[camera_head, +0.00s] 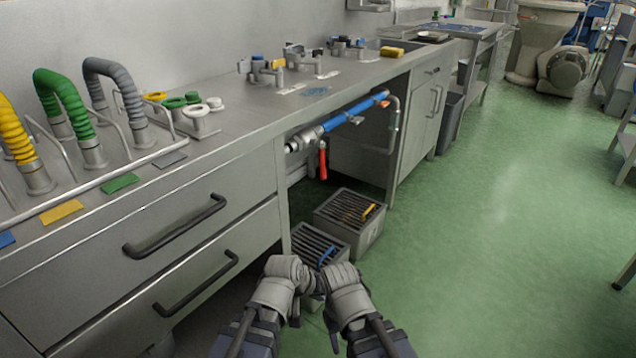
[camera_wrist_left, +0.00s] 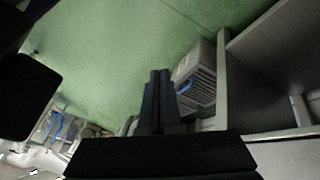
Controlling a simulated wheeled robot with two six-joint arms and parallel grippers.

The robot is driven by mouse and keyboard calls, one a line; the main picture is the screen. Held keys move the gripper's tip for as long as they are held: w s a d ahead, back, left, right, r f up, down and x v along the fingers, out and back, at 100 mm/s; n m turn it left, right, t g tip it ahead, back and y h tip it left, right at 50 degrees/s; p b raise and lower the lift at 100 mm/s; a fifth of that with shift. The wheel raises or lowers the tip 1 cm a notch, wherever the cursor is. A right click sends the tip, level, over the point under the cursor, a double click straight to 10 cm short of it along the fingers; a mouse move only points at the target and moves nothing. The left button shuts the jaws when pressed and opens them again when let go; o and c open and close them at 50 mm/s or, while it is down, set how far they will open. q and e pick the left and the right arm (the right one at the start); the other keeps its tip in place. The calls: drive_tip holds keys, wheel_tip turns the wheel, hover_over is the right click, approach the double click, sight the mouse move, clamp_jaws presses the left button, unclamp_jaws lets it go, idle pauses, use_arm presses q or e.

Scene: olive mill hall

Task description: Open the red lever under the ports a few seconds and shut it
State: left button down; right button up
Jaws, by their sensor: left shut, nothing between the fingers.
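The red lever (camera_head: 322,160) hangs straight down from a metal valve on a pipe (camera_head: 352,112) under the counter, in the open bay right of the drawers. The pipe is partly blue. In the head view my left gripper (camera_head: 292,272) is low in front of the bay, below and apart from the lever. In the left wrist view its dark fingers (camera_wrist_left: 157,92) are together with nothing between them. My right gripper (camera_head: 335,276) is close beside the left one; its fingertips are too unclear to judge. The lever is not visible in the left wrist view.
Two slatted grey crates stand on the floor under the bay, one farther (camera_head: 377,238) and one nearer (camera_head: 310,240), close to my grippers. Drawers with black handles (camera_head: 175,225) are at left. Coloured hoses (camera_head: 60,105) stand on the counter. Green floor (camera_head: 500,220) is clear at right.

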sight(322, 169)
use_arm(q)
drive_tip(key=w+d+r+n+t+h+b, duration=0.35)
drive_tip(key=w+r+n+t, duration=0.4)
drive_tip(key=w, duration=0.35)
drive_tip(key=w+a+r+n+t+y, duration=0.3)
drive_tip(key=a+r+n+t+y, duration=0.3)
drive_tip(key=r+n, duration=0.4)
drive_tip(key=shift+t+h, duration=0.45)
drive_tip(key=shift+h, duration=0.2)
drive_tip(key=w+d, duration=0.1)
drive_tip(key=w, duration=0.8)
drive_tip(key=w+d+p, duration=0.1)
drive_tip(key=w, duration=0.3)
drive_tip(key=shift+w+d+r, duration=0.3)
drive_tip(key=shift+d, duration=0.05)
